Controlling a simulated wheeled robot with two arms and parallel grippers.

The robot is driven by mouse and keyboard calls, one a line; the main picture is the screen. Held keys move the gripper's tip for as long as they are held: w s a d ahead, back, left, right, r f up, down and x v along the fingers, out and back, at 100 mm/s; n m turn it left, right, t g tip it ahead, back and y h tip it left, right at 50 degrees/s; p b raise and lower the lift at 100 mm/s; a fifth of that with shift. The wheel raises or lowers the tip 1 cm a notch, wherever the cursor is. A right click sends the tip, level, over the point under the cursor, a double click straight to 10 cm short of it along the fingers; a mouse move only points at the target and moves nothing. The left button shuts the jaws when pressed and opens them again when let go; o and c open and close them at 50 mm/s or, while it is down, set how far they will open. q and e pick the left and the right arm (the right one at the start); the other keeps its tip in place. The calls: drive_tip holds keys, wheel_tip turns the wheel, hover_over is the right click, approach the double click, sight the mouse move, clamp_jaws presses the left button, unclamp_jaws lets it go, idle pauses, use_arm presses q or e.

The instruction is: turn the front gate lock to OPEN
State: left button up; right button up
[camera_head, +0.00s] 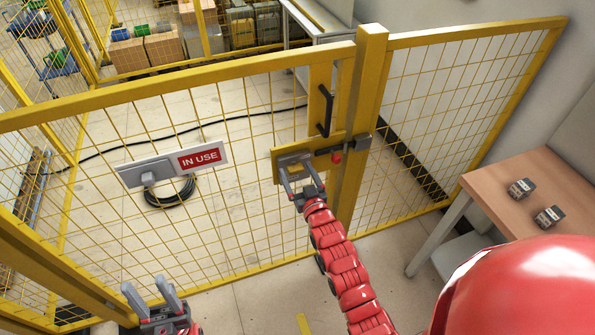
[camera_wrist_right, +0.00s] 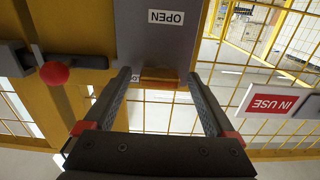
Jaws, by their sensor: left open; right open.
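The yellow mesh front gate (camera_head: 230,85) stands ahead of me, closed against its post. Its lock is on a yellow plate (camera_head: 277,168), with a grey bolt and a red knob (camera_head: 337,158) beside the post. The right wrist view shows the red knob (camera_wrist_right: 54,73) and a grey plate with an upside-down OPEN label (camera_wrist_right: 166,17). My right gripper (camera_head: 297,172) is open at the lock plate. In its wrist view, a small yellow-brown block (camera_wrist_right: 159,76) lies between the fingertips; contact cannot be told. My left gripper (camera_head: 152,292) is open and empty, low at the left.
A sign panel reading IN USE (camera_head: 199,157) hangs on the gate mesh left of the lock. A black handle (camera_head: 325,110) is above the bolt. A wooden table (camera_head: 510,185) with two small boxes stands at the right. Floor behind the gate is mostly clear, with a black cable.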

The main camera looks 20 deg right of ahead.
clamp_jaws()
idle(0.5)
